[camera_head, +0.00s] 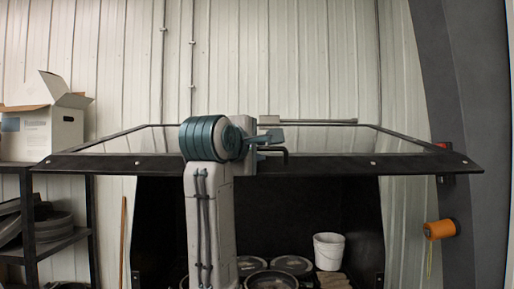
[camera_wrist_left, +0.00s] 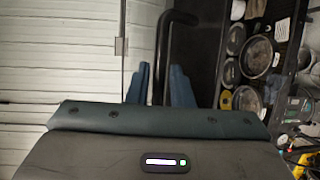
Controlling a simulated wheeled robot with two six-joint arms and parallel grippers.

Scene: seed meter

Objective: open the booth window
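The booth window (camera_head: 330,166) is a glazed panel in a black frame, swung outward and up so it lies nearly flat above the booth opening. Its black bent handle (camera_head: 286,153) sits on the front edge near the middle. It also shows in the left wrist view (camera_wrist_left: 163,35). My left gripper (camera_head: 272,139) is at the handle, its teal fingers pointing right. In the left wrist view the left gripper (camera_wrist_left: 160,82) has its fingers apart, with the handle bar showing between them. I cannot tell whether they touch it. My right gripper is out of view.
Below the window, the dark booth (camera_head: 345,205) holds a white bucket (camera_head: 328,251) and several round pans (camera_head: 292,265). A shelf rack (camera_head: 60,243) with an open cardboard box (camera_head: 45,124) stands left. An orange reel (camera_head: 440,230) hangs right.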

